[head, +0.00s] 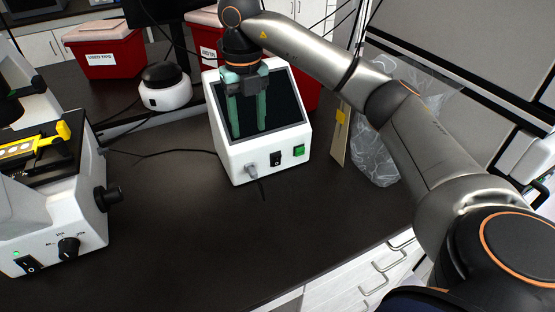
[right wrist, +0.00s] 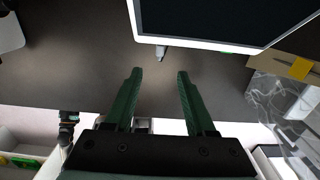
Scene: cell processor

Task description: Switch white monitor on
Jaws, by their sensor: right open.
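The white monitor (head: 236,158) stands on the dark bench in the head view, with a dark, blank screen tilted upward. Its front face carries a grey plug or knob (head: 251,169), a black switch (head: 275,159) and a green square button (head: 299,150). My right gripper (head: 249,132) has its green fingers apart and empty, pointing down in front of the screen. In the right wrist view the gripper (right wrist: 160,73) is open, with the monitor's white edge (right wrist: 190,42) beyond the fingertips. Contact cannot be told. My left gripper is not in view.
A white microscope-like device (head: 60,225) stands at left. A round white device (head: 165,93) and red bins (head: 104,50) stand behind. A clear plastic bag (head: 373,150) hangs right of the monitor. A dark cable crosses the bench; the bench front is clear.

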